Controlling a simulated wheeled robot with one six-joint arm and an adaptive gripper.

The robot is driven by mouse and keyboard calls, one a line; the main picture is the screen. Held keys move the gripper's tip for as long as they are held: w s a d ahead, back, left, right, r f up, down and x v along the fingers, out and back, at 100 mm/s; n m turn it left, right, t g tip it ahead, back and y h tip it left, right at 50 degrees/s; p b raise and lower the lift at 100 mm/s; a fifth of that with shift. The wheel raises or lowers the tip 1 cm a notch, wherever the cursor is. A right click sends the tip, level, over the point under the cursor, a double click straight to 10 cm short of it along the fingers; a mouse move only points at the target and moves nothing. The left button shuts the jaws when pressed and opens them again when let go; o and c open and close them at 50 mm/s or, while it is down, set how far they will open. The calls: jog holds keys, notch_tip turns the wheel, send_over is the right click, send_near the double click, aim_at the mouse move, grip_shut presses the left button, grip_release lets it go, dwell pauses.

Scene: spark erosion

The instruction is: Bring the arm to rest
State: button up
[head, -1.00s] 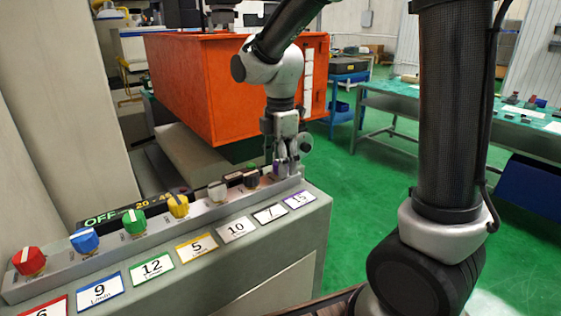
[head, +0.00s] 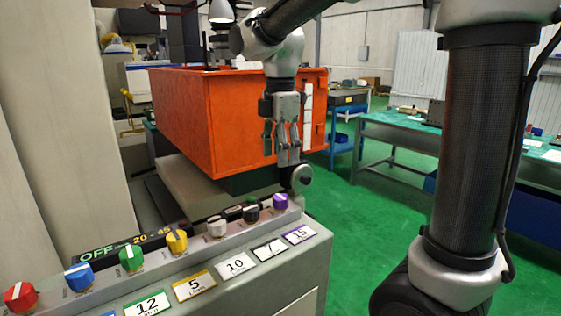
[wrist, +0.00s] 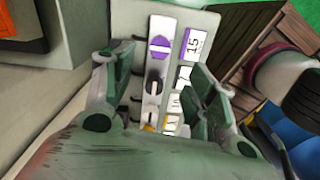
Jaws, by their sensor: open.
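My gripper (head: 283,146) hangs pointing down above the far end of the knob panel (head: 285,245). It is open and empty, apart from the knobs. In the wrist view my gripper (wrist: 160,85) has its two fingers spread at left and right, with the purple knob (wrist: 161,47) and the label 15 (wrist: 194,42) between and beyond them. The purple knob also shows in the head view (head: 280,202) below my gripper. My arm reaches in from the upper right.
A row of coloured knobs, including red (head: 20,297), green (head: 131,257) and yellow (head: 177,240), runs along the panel. An orange tank (head: 215,115) stands behind my gripper. A green-topped table (head: 400,125) stands at the right. Green floor (head: 345,225) lies clear between.

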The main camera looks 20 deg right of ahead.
dwell(0.4)
jog(key=s+d+f+m+t, duration=0.1)
jog(key=s+d+m+t, duration=0.1)
jog(key=s+d+m, duration=0.5)
jog(key=s+d+f+m+t, duration=0.1)
jog(key=s+d+m+t, duration=0.1)
jog(key=s+d+m, duration=0.6)
jog(key=s+m, duration=0.4)
jog(key=m, duration=0.1)
jog(key=shift+f, duration=0.25)
dwell(0.4)
